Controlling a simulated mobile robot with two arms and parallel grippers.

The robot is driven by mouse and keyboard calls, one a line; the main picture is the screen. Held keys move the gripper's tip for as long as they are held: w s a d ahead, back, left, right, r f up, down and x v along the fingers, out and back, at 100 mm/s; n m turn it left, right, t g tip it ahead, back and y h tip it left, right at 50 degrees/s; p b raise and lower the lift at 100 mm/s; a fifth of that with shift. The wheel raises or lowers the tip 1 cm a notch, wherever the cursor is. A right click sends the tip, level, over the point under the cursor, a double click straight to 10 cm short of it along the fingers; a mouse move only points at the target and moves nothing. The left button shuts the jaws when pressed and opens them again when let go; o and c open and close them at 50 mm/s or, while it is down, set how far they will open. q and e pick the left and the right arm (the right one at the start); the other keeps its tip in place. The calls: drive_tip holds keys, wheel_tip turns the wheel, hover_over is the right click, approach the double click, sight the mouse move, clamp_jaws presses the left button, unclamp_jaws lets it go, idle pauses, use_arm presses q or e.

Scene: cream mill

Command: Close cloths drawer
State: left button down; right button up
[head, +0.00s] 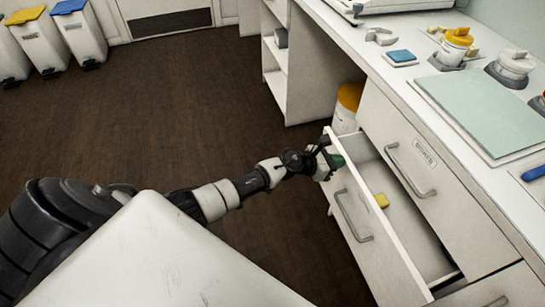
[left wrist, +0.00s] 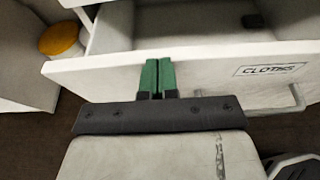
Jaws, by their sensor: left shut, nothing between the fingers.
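The cloths drawer (head: 388,262) stands pulled out from the counter in the head view, with its bar handle (head: 352,217) on the front. In the left wrist view the drawer front (left wrist: 220,78) fills the middle and bears the label CLOTHS (left wrist: 269,69). My left gripper (head: 335,159) is at the far end of the drawer front. Its green fingers (left wrist: 157,76) are shut and empty, with their tips over the front panel near its top edge. I cannot tell whether they touch it. My right gripper is not in view.
A yellow-lidded container (head: 347,105) stands beyond the drawer's far end. The counter (head: 445,105) holds several items. The dark floor (head: 190,110) left of the drawers is clear.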

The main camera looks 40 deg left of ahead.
use_arm(q)
drive_tip(key=w+d, duration=0.1)
drive_tip(key=w, duration=0.1)
drive_tip(key=w+d+b, duration=0.1)
drive_tip(key=w+d, duration=0.1)
drive_tip(key=shift+w+d+b, duration=0.6)
drive_tip(key=shift+w+d, duration=0.2)
drive_tip(key=shift+w, duration=0.05)
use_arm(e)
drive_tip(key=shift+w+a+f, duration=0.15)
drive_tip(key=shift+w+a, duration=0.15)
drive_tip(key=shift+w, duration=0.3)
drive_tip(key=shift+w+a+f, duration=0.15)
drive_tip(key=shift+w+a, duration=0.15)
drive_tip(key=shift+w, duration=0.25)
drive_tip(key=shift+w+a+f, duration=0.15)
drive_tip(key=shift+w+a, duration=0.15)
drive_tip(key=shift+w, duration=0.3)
use_arm(q)
drive_tip(key=shift+a, duration=0.1)
